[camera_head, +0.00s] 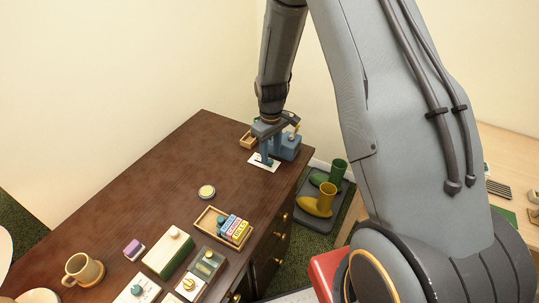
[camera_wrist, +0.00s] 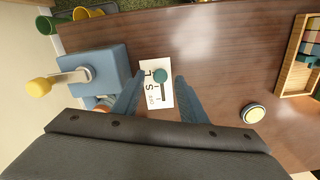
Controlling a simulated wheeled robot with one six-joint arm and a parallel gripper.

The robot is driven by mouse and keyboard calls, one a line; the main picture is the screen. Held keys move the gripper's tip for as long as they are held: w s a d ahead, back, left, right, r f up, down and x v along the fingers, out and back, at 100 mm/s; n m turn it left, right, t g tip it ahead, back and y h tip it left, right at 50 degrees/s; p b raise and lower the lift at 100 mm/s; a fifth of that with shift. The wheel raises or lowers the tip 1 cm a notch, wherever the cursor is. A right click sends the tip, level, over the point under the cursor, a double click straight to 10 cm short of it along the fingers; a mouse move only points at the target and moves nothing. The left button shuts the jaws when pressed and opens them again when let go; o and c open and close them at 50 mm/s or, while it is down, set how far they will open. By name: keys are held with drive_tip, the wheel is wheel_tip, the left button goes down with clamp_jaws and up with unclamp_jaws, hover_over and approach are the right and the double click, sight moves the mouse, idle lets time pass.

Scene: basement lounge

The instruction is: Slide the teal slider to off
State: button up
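The teal slider knob (camera_wrist: 160,75) sits on a small white plate (camera_wrist: 154,96) with a dark slot and black lettering. The knob is at the upper end of the slot in the wrist view. In the head view the white plate (camera_head: 257,161) lies at the desk's far right corner, and the knob is hidden by my gripper. My gripper (camera_wrist: 159,76) is open above the plate, one finger on each side of the knob. Clear gaps show between the knob and both fingers.
A blue box (camera_wrist: 103,66) with a yellow-knobbed lever (camera_wrist: 39,87) stands close beside the left finger. A round yellowish disc (camera_head: 207,192), a wooden tray (camera_head: 207,222) of coloured blocks and a mug (camera_head: 80,268) are nearer. Another teal knob (camera_head: 138,290) is at the front. The desk's middle is clear.

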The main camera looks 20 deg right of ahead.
drive_tip(key=shift+f, duration=0.85)
clamp_jaws()
